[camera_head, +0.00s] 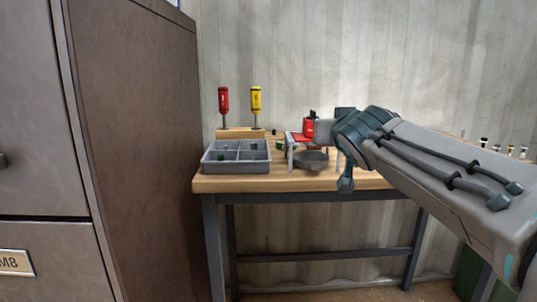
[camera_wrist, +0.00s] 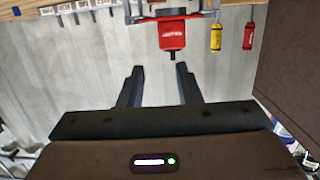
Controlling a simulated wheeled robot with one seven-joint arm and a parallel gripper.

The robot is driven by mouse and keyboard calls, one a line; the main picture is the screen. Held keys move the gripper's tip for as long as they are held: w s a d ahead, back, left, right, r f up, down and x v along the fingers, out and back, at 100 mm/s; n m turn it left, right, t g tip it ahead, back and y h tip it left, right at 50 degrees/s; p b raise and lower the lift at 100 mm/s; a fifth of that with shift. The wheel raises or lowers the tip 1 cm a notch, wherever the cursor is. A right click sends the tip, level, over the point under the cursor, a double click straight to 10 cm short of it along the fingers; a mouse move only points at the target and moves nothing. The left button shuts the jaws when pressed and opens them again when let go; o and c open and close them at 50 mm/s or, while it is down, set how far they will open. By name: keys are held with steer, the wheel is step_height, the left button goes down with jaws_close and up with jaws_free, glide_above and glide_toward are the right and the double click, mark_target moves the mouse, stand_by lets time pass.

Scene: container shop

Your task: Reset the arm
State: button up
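My arm (camera_head: 440,170) reaches in from the right in the head view, over the right part of the workbench (camera_head: 240,183). Its far end is dark teal and hangs above the bench top. I cannot clearly make out my fingertips in the head view. In the wrist view my gripper (camera_wrist: 159,70) has its two dark fingers spread apart. Only the pale wall shows between them, so it is empty. A red labelled object (camera_wrist: 172,33) lies beyond the fingertips, apart from them.
A grey divided tray (camera_head: 236,167) with small items sits at the bench's left. Behind it stand a red screwdriver (camera_head: 223,101) and a yellow screwdriver (camera_head: 256,101). A dark round bowl (camera_head: 311,160) is mid-bench. A tall brown cabinet (camera_head: 135,150) borders the left.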

steer(key=s+a+f+g+p, duration=0.1)
steer(key=s+g+p, duration=1.2)
steer(key=s+p, duration=1.2)
steer(key=p, duration=0.5)
steer(key=shift+s+a+f+y, duration=0.3)
steer(key=shift+a+y, duration=0.05)
steer(key=shift+y, duration=0.05)
